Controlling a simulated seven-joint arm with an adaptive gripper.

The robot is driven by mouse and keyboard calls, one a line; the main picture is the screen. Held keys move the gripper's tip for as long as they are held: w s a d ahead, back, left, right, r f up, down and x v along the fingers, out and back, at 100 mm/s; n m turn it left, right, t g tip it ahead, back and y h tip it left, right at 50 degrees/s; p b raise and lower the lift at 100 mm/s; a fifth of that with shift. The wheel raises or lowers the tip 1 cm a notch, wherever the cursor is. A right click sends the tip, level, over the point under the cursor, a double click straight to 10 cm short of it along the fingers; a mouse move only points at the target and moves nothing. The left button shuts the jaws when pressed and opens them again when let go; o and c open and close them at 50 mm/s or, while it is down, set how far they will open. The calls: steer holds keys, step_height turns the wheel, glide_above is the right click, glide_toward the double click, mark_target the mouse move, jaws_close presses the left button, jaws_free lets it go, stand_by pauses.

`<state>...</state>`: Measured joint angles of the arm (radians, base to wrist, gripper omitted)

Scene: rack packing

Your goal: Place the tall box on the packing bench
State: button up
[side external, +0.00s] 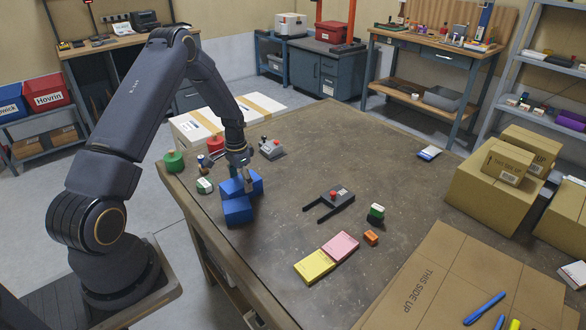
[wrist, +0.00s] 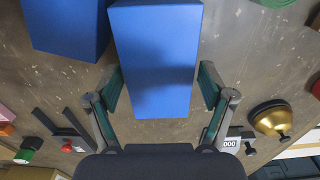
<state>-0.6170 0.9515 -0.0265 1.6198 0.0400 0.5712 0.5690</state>
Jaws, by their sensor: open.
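Two blue boxes stand close together near the left edge of the packing bench (side external: 290,180). The rear one (side external: 254,184) is under my gripper (side external: 243,178); the front one (side external: 238,211) is just in front of it. In the wrist view a blue box (wrist: 155,60) reaches up between the fingers of my gripper (wrist: 160,84), which are apart with one on each side. Gaps show beside the box near the fingers. The other blue box (wrist: 65,28) is at the upper left, outside the jaws. I cannot tell for sure which box is taller.
A dark forked part with a red knob (side external: 335,198), a green-and-black block (side external: 376,213), an orange block (side external: 371,237) and yellow and pink pads (side external: 327,256) lie to the right. A gold bell-shaped thing (wrist: 272,119) is near the right finger. Cardboard boxes (side external: 495,195) stand far right. Mid-bench is mostly clear.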

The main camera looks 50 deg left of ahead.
mark_target(241, 181)
steer(key=shift+f, duration=1.6)
steer(key=shift+c, duration=0.4)
